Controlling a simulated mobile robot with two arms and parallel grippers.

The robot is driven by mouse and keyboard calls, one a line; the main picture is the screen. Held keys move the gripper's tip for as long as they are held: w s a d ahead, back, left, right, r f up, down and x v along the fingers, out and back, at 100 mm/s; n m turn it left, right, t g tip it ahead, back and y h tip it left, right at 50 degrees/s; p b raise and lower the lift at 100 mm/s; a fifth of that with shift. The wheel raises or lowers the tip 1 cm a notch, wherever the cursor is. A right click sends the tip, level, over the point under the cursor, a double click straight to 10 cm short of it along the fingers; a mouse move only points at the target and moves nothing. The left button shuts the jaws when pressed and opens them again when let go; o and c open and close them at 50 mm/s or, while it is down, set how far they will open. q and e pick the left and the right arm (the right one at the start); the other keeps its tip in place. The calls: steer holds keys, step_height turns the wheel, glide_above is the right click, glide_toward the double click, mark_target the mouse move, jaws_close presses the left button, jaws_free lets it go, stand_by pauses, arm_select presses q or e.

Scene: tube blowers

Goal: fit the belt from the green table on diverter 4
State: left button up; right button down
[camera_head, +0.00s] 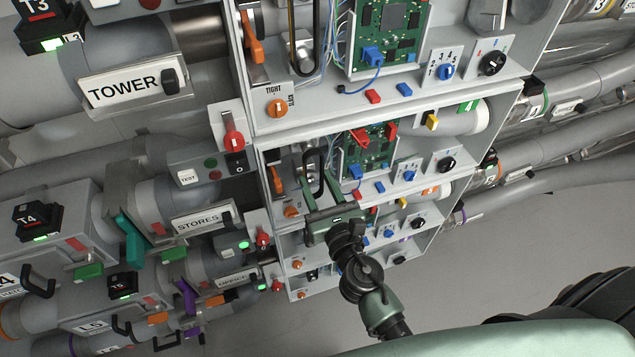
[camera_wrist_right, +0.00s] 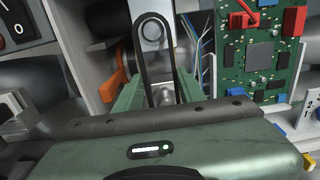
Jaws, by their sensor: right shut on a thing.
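My right gripper (camera_head: 317,185) reaches into the second cabinet from the top (camera_head: 270,190), in the row with the T4 tag (camera_head: 36,216) and STORES plate (camera_head: 201,220). It is shut on the belt (camera_head: 318,160), a black loop standing up from between the green fingers. In the right wrist view the belt (camera_wrist_right: 140,45) rises in front of a round silver pulley (camera_wrist_right: 152,30), with another silver hub (camera_wrist_right: 166,92) low inside the loop. I cannot tell whether the belt touches or sits around the pulleys. My left gripper and the green table are not in view.
An orange lever (camera_head: 277,181) stands left of the fingers, also seen in the wrist view (camera_wrist_right: 113,84). A green circuit board (camera_head: 368,150) with red and blue plugs and loose wires is on the right. The cabinet above holds a black belt (camera_head: 293,35). Open floor (camera_head: 500,240) lies at right.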

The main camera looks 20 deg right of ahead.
steer(key=shift+w+p, duration=0.5)
steer(key=shift+w, duration=1.2)
stand_by(2.5)
steer(key=c, duration=0.8)
jaws_free()
steer(key=shift+o, duration=0.2)
steer(key=s+b, duration=0.2)
steer(key=s, duration=0.5)
steer(key=s+d+f+m+g, duration=0.1)
steer(key=s+f+m+g, duration=0.3)
steer(key=f, duration=0.8)
steer(key=s+d+f+m+g, duration=0.15)
steer(key=s+f+m, duration=0.25)
steer(key=f+m, duration=0.55)
steer(key=s+d+f+m+g, duration=0.1)
steer(key=s+f+m+g, duration=0.25)
steer(key=f, duration=1.15)
steer(key=s+d+f+m+g, duration=0.1)
steer(key=s+f+m+g, duration=0.1)
steer(key=s+f+m, duration=0.3)
steer(key=s+d+f+m+g, duration=0.2)
steer(key=s+f+m, duration=0.4)
steer(key=s, duration=0.7)
steer(key=s+d+f+m+g, duration=0.2)
steer(key=s+f+m+g, duration=0.2)
steer(key=s, duration=0.6)
steer(key=shift+f+m+h+b, duration=0.3)
steer(key=shift+f+m+b, duration=0.1)
steer(key=shift+f+m, duration=0.5)
